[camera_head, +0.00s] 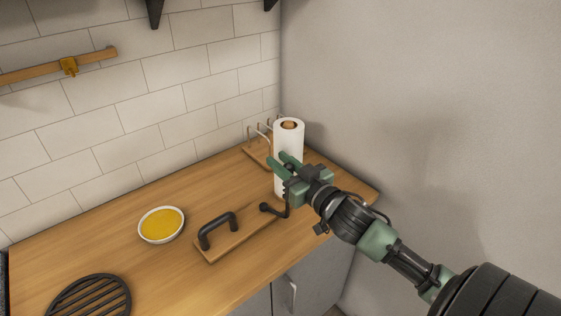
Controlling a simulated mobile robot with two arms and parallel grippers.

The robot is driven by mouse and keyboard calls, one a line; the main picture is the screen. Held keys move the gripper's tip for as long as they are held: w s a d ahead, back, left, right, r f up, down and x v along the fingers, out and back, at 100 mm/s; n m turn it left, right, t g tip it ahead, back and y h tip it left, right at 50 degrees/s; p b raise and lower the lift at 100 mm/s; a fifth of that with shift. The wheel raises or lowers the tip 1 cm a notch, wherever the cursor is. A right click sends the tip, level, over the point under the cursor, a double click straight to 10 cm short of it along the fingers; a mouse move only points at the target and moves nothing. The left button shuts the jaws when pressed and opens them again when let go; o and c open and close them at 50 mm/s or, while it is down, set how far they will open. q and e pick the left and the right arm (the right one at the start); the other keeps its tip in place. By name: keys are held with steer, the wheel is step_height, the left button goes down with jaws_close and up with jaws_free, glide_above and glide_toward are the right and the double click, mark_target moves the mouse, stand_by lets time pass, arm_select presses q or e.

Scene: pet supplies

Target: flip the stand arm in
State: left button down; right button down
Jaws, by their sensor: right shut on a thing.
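My right gripper (283,162) comes in from the right and sits in front of the white paper towel roll (289,140). Its green fingers are around a small dark end of the black stand arm (287,207). The stand arm's lower part shows below the gripper, bent, with a round dark knob at its left end. The gripper hides the arm's middle. The arm is by the right end of a wooden board (240,237) with a black handle (217,229). My left gripper is not in view.
A white bowl of yellow contents (161,224) stands left of the board on the wooden counter (195,280). A black round grate (92,299) lies at the front left. A wooden rack with wire loops (257,149) is behind the roll. A grey wall is close on the right.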

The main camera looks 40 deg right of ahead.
stand_by(0.3)
steer(key=c, duration=1.2)
jaws_free()
